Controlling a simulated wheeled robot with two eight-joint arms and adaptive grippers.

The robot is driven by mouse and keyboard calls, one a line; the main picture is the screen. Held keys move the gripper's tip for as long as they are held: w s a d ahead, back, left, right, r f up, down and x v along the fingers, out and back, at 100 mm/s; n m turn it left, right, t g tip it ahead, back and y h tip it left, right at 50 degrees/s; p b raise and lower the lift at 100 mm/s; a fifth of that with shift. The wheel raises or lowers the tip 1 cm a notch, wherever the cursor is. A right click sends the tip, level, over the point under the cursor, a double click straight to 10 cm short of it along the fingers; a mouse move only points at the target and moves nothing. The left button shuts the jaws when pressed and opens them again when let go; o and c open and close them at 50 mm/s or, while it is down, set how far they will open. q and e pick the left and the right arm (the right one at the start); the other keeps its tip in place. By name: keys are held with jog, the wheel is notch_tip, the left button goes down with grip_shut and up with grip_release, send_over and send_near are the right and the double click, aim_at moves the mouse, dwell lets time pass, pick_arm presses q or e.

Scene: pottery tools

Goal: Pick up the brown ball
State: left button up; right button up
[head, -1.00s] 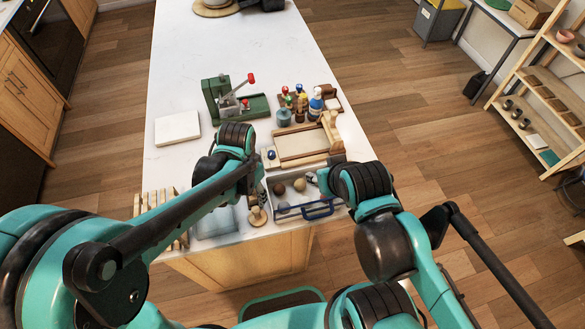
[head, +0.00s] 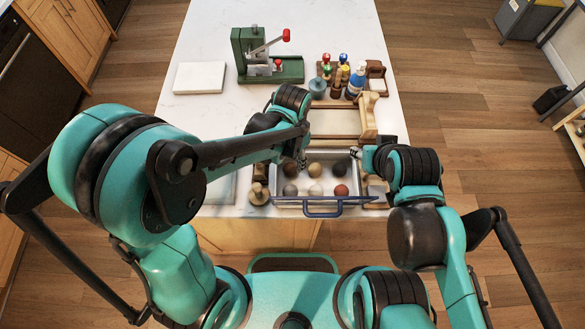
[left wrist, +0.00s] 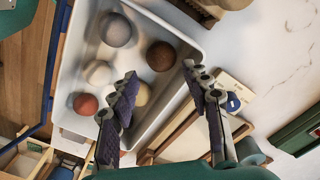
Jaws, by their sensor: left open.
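The brown ball (left wrist: 161,56) lies in a shallow white tray (left wrist: 190,38). In the left wrist view it sits just beyond and between the two fingertips of my left gripper (left wrist: 161,72). The fingers are apart with nothing between them. In the head view the brown ball (head: 290,169) is at the tray's back left, partly covered by my left gripper (head: 301,161). My right gripper (head: 357,153) is at the tray's right side, small and mostly hidden by its wrist; its finger opening cannot be made out.
Near the brown ball lie a grey ball (left wrist: 115,30), a whitish ball (left wrist: 98,73), a tan ball (left wrist: 142,93) and a reddish ball (left wrist: 84,103). A blue handle (head: 322,207) is at the tray's front. A wooden frame (head: 335,122) and bottles (head: 356,82) stand behind.

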aim_at(290, 171)
pick_arm(q)
jog(key=f, duration=0.2)
jog(key=f+b, duration=0.1)
jog(key=f, duration=0.2)
jog(key=shift+a+f, duration=0.3)
jog(key=shift+f, duration=0.05)
jog(key=shift+s, duration=0.1)
jog(key=c, duration=0.9)
